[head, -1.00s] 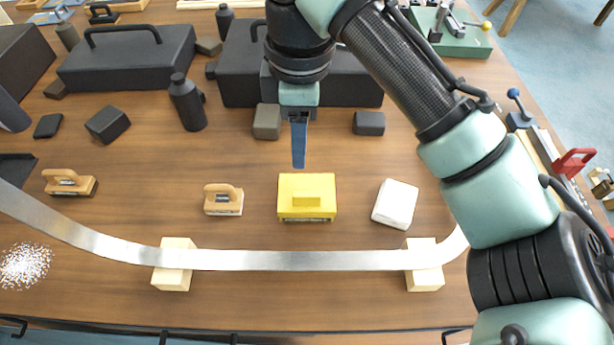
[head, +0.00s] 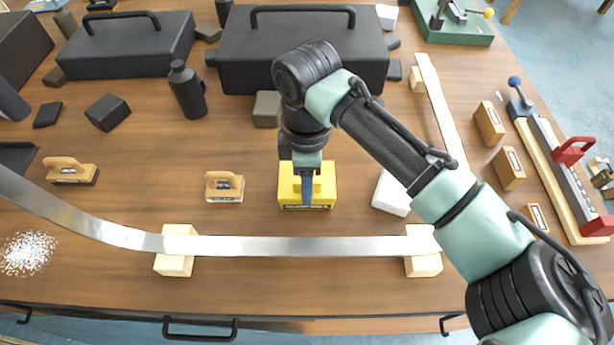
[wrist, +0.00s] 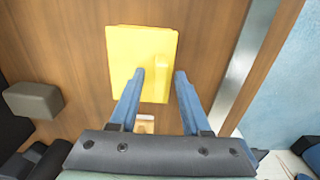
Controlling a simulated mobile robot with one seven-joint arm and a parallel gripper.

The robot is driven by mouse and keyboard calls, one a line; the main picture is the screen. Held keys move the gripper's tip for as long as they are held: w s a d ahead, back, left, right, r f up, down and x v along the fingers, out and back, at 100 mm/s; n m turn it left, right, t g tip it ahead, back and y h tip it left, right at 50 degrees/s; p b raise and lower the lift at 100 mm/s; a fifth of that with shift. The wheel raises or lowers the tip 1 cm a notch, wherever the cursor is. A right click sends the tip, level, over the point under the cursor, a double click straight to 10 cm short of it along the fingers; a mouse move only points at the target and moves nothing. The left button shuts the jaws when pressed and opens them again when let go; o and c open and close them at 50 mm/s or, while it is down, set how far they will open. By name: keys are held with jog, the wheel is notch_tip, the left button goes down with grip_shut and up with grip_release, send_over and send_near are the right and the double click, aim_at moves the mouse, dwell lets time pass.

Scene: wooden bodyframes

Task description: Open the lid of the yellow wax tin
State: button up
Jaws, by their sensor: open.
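The yellow wax tin (head: 326,182) stands on the wooden table with its lid on, in the middle of the head view. It also shows as a yellow block in the wrist view (wrist: 138,45). My gripper (head: 307,200) points down over the tin and hides part of the raised grip on its lid.
A white block (head: 390,194) stands right of the tin, and a wooden-handled brush (head: 224,186) left. A metal strip (head: 290,246) on pale wooden blocks (head: 175,262) runs in front. A large black case (head: 235,60) stands behind. The table between case and tin is mostly clear.

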grip_shut()
dwell(1.4)
